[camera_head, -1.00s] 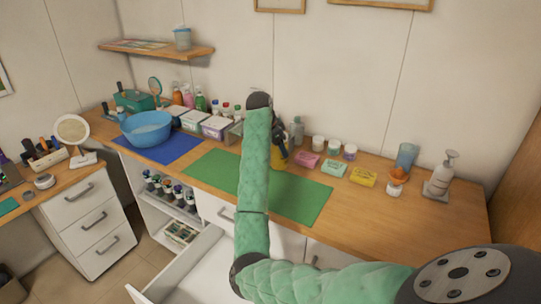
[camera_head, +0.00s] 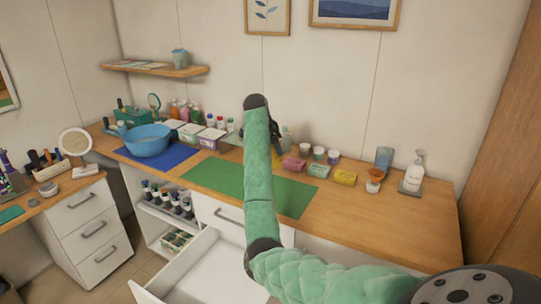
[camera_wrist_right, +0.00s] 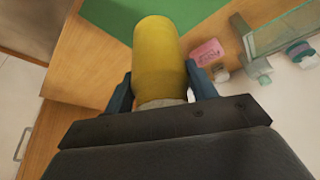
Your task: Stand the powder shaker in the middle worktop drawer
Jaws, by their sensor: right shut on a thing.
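My right gripper (camera_head: 277,138) is shut on the yellow cylindrical powder shaker (camera_wrist_right: 160,60), whose pale end sits between the dark fingers (camera_wrist_right: 160,88) in the right wrist view. In the head view my green right arm and gripper hide nearly all of the shaker, above the back of the worktop (camera_head: 345,218) near the green mat (camera_head: 225,178). An open white drawer (camera_head: 215,272) stands out below the worktop; its inside looks empty where visible, and my arm covers its right part. My left gripper is not in view.
Colored soap boxes (camera_head: 318,171), small jars (camera_head: 319,153), an orange-topped jar (camera_head: 374,178) and a pump bottle (camera_head: 414,172) stand right of my arm. A blue bowl (camera_head: 147,142) and lidded boxes (camera_head: 210,139) stand left. The worktop's front right is clear.

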